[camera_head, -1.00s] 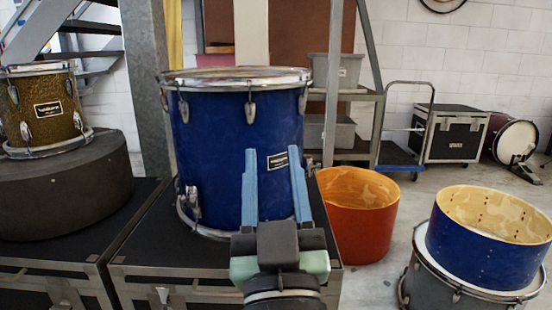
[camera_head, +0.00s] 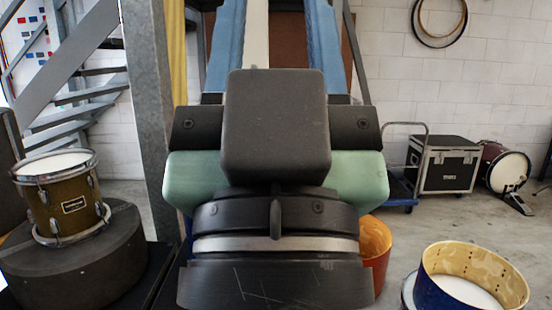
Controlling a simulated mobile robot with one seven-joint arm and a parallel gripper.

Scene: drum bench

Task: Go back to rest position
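My gripper (camera_head: 275,8) is close to the camera and fills the middle of the head view, pointing up. Its two light-blue fingers stand apart, with a pale post showing between them. Nothing is held between the parts of the fingers that show; their tips reach the top edge of the picture. The large blue drum and most of the black case under it are hidden behind my gripper and wrist.
At left, a gold drum (camera_head: 65,200) stands on a round dark case (camera_head: 75,262). A grey metal post (camera_head: 155,110) rises close left of my gripper. At right are an orange shell (camera_head: 376,248), a blue shell (camera_head: 470,285) and a black case (camera_head: 446,163). Floor shows between them.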

